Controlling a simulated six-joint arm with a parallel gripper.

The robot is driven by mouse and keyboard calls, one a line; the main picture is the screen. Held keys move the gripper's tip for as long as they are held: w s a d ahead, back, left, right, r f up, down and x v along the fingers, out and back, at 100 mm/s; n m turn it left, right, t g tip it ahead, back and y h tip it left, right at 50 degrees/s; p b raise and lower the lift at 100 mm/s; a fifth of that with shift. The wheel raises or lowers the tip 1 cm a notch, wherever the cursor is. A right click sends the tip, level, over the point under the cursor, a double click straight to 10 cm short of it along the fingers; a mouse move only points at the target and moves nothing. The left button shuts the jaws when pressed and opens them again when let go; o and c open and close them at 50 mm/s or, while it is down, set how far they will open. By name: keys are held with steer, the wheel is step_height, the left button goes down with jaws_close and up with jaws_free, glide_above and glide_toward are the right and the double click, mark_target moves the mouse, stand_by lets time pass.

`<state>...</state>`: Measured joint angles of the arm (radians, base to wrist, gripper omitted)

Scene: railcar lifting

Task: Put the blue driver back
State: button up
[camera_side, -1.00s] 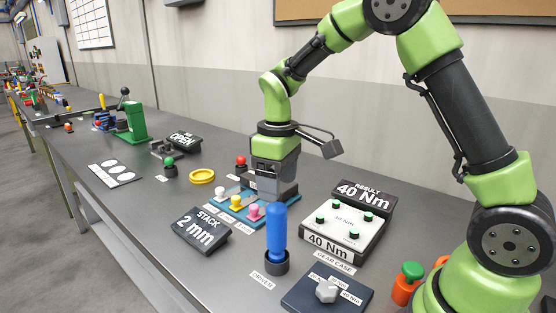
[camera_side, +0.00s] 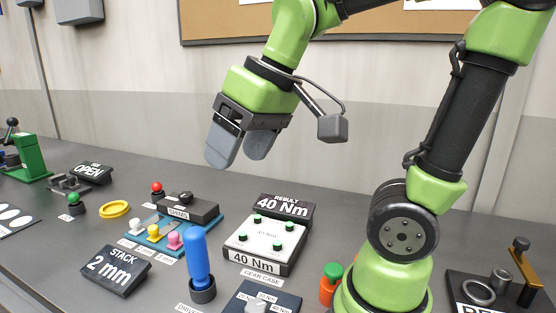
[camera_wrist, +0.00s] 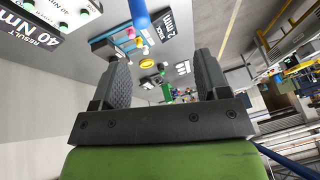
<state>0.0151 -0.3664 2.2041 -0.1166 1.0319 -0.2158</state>
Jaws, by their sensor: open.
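The blue driver (camera_side: 197,258) stands upright, handle up, in a dark round holder (camera_side: 203,291) near the bench's front. A label partly reading "DRIVER" lies beside the holder. The driver's blue handle also shows at the top of the wrist view (camera_wrist: 139,14). My gripper (camera_side: 238,160) is raised above the bench, behind and above the driver and apart from it. Its two grey fingers are spread with nothing between them, as the wrist view (camera_wrist: 163,75) also shows.
Right of the driver are the gear case (camera_side: 262,243) with green-topped bolts and the "RESULT 40 Nm" sign (camera_side: 284,207). Left are the shim tray (camera_side: 160,244) with coloured knobs and the "2 mm" sign (camera_side: 113,270). A yellow ring (camera_side: 114,209) lies farther left.

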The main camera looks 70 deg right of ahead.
steer(key=s, duration=0.2)
steer(key=s+m+t, duration=0.1)
steer(key=s, duration=0.1)
steer(key=s+a+m+t, duration=0.1)
steer(key=shift+s+f+y, duration=0.3)
steer(key=shift+s+f, duration=0.1)
stand_by(0.8)
